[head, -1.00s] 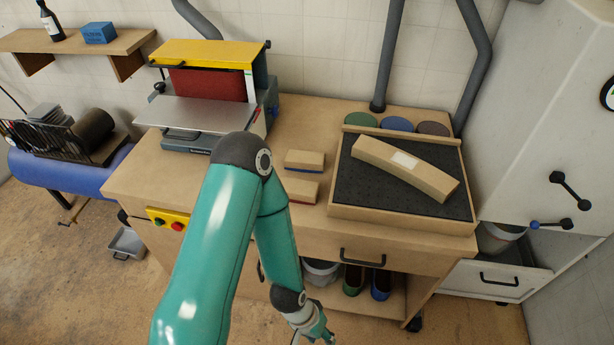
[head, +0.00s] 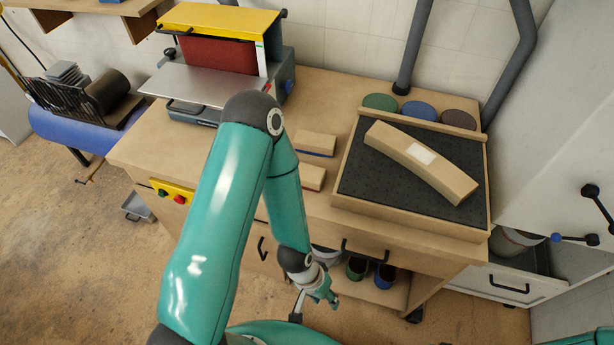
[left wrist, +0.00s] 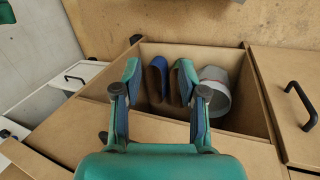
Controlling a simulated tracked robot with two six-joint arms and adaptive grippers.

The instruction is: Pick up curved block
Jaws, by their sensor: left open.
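The curved block (head: 421,161) is a tan wooden arc with a white label on top. In the head view it lies on the dark mat of a wood-framed tray (head: 410,225) at the right of the bench. My left gripper (head: 326,300) hangs low in front of the bench, below and to the left of the block and well apart from it. The left wrist view shows its two fingers (left wrist: 158,95) spread and empty, facing an open shelf in the bench. The curved block is not in the left wrist view. My right gripper is not in view.
Two sanding blocks (head: 315,142) lie left of the tray. A yellow-topped sander (head: 217,55) stands at the bench's back left. Several coloured discs (head: 418,110) sit behind the tray. A grey bucket (left wrist: 214,95) and rolls stand on the shelf. A drawer handle (head: 365,252) sticks out in front.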

